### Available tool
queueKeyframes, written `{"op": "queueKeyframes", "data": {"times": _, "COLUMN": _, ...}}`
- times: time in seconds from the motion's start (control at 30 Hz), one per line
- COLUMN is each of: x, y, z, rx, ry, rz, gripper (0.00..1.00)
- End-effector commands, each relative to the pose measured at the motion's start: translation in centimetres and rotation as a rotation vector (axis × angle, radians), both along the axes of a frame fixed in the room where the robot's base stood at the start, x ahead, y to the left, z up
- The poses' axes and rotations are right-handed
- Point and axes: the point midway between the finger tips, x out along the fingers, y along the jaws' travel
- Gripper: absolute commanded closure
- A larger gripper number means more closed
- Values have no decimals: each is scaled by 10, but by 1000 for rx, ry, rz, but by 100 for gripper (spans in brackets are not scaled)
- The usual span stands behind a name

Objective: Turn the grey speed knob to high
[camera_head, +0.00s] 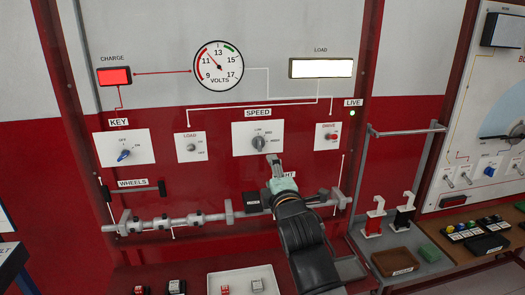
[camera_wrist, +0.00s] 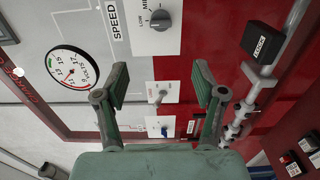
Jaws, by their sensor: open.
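The grey speed knob (camera_head: 259,143) sits on a white plate under the SPEED label, with LOW, MID and HIGH marks around it. I cannot clearly tell which mark it points at. In the wrist view the knob (camera_wrist: 160,20) is at the top, beyond the fingertips and touched by neither. My gripper (camera_head: 274,161) is just below the speed plate in the head view. In the wrist view my gripper (camera_wrist: 160,82) is open, its two green fingers wide apart with nothing between them.
A LOAD switch plate (camera_head: 193,147) is left of the speed plate, and a DRIVE plate (camera_head: 328,136) is right of it. The blue key switch (camera_head: 124,155) is farther left. A metal shaft (camera_head: 175,222) runs below. The lit charge lamp (camera_head: 115,76) is red.

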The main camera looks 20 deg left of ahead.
Motion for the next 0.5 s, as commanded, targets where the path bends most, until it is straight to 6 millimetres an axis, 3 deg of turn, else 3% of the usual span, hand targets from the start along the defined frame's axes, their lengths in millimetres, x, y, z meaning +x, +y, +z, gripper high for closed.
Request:
{"op": "queueKeyframes", "data": {"times": 0.3, "x": 23, "y": 14, "z": 5, "rx": -2, "ry": 6, "rz": 0, "gripper": 30}}
{"op": "queueKeyframes", "data": {"times": 0.5, "x": 57, "y": 34, "z": 2, "rx": -2, "ry": 5, "rz": -1, "gripper": 30}}
